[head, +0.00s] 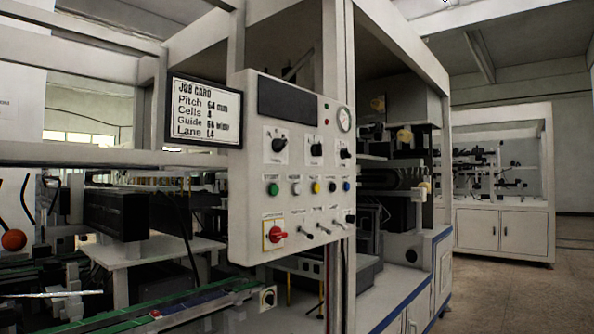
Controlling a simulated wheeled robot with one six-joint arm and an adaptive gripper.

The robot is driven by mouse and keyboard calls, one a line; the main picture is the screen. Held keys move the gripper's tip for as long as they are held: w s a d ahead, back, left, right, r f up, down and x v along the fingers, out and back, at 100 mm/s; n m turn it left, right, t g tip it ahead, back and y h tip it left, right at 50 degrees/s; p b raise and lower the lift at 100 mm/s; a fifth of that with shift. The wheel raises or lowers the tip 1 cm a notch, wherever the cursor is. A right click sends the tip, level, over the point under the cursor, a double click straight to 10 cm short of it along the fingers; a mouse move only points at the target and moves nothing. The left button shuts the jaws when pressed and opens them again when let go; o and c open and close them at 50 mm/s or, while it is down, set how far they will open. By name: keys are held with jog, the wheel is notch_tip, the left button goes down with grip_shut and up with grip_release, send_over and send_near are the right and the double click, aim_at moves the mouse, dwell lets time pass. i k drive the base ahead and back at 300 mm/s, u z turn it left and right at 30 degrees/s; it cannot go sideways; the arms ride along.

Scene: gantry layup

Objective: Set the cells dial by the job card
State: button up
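The job card (204,112) is a white sheet in a black frame, left of the control panel (250,213). It reads Pitch 64 mm, a Cells line whose single character is blurred, a Guide line that looks like 66, and Lane L4. Three black dials sit in a row on white plates on the panel: a left dial (278,145), a middle dial (315,150) and a right dial (345,153). Their labels and scale marks are too small to read, so I cannot tell which is the cells dial. My gripper is not in view.
Below the dials are coloured push buttons (315,188), small toggles (322,229) and a red rotary switch (276,235) on yellow. A gauge (343,119) is at upper right. A green conveyor (120,320) runs below the panel. Open floor (500,295) lies at right.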

aim_at(317, 150)
jog(key=k, duration=0.5)
jog(key=z, duration=0.6)
jog(key=i, duration=0.95)
jog(key=u, duration=0.6)
